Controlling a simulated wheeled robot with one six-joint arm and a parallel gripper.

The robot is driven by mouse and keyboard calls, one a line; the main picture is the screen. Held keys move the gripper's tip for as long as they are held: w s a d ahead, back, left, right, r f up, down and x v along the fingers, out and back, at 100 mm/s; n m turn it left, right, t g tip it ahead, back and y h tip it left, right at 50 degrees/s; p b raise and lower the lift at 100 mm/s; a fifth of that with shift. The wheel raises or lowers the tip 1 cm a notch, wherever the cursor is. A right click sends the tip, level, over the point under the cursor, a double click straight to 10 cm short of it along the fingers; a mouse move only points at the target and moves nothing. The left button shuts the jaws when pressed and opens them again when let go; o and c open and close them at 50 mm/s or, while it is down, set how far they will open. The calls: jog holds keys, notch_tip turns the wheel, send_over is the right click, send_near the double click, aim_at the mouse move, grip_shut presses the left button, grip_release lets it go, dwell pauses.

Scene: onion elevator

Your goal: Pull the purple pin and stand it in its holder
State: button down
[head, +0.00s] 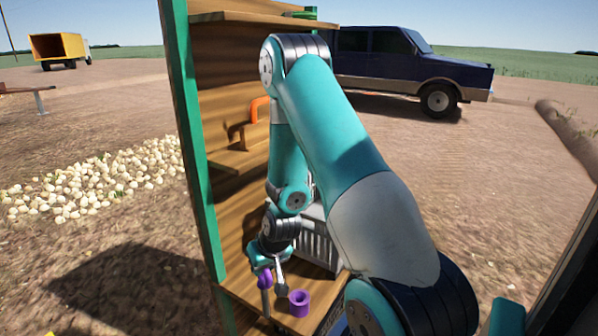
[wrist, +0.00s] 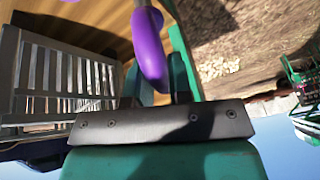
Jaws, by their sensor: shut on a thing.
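The purple pin (head: 265,277) hangs from my gripper (head: 269,270) with its grey shaft pointing down, over the left front of the low wooden shelf. In the wrist view, the pin's purple handle (wrist: 150,45) lies between the fingers of my gripper (wrist: 158,82), which is shut on it. The purple holder (head: 299,303), a short open-topped cup, stands on the shelf just right of the pin. The pin is beside the holder and apart from it. Whether the shaft's tip touches the shelf is hard to tell.
A grey slatted crate (head: 318,243) stands behind the holder, partly hidden by my arm; it also shows in the wrist view (wrist: 60,75). A green post (head: 190,140) borders the shelves on the left. An orange handle (head: 258,108) is on a higher shelf.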

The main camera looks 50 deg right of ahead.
jog(key=s+d+r+m+h+p, duration=0.1)
jog(key=s+d+r+m+p, duration=0.1)
jog(key=d+r+p, duration=0.4)
jog(key=s+d+r+m+h+p, duration=0.15)
jog(key=d+r+p, duration=0.3)
jog(key=r, duration=0.45)
notch_tip(320, 180, down, 20)
jog(key=b, duration=1.5)
jog(key=shift+d+r+y+b, duration=0.25)
jog(key=shift+y+b, duration=0.1)
jog(key=shift+y, duration=0.1)
jog(key=shift+m, duration=0.25)
jog(key=c, duration=1)
grip_release()
jog(key=shift+o, duration=0.2)
jog(key=b+v, duration=0.1)
jog(key=v, duration=1.6)
jog(key=shift+r, duration=0.25)
jog(key=shift+w+a, duration=0.1)
